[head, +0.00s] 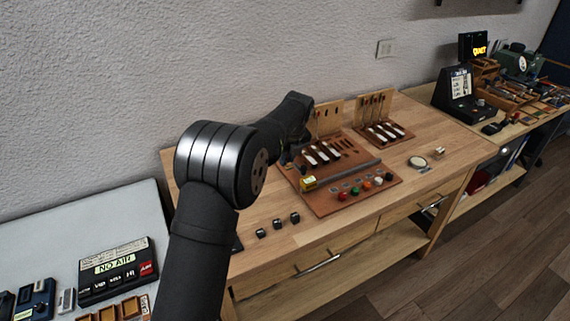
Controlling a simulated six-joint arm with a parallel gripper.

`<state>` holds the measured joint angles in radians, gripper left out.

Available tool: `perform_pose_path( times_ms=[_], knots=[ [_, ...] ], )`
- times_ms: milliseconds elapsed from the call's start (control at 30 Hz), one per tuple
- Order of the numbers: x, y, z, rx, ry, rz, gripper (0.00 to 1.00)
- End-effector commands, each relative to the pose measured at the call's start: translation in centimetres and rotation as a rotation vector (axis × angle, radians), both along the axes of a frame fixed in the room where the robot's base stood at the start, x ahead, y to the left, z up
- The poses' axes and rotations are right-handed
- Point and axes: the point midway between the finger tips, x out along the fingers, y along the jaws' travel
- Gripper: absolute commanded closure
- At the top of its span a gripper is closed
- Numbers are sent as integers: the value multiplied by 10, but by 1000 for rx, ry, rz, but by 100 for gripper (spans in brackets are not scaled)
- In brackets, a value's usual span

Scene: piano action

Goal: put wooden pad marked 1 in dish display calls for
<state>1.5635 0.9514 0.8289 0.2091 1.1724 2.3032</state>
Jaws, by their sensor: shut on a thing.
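My gripper (287,154) is at the left edge of the brown board, mostly hidden behind my own arm. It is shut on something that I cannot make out. I cannot pick out the wooden pad marked 1 anywhere. A black display (479,47) at the far right back shows yellow lit letters, too small to read surely. Another device at lower left has a lit panel (114,262) that seems to read "NO AIR".
The brown board (365,190) carries white-tipped parts, a grey bar, a yellow block (308,184) and several coloured round pieces (366,184). Upright wooden panels (372,107) stand behind. Small dark blocks (278,223) lie at the bench's front left. The bench's right end (455,130) is mostly clear.

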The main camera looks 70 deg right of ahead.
Motion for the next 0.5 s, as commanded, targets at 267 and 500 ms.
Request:
perform_pose_path(
  times_ms=[267, 500],
  knots=[
    [49, -20, -32, -1, 1, 3, 100],
    [56, -23, -45, 0, 1, 2, 100]
  ],
)
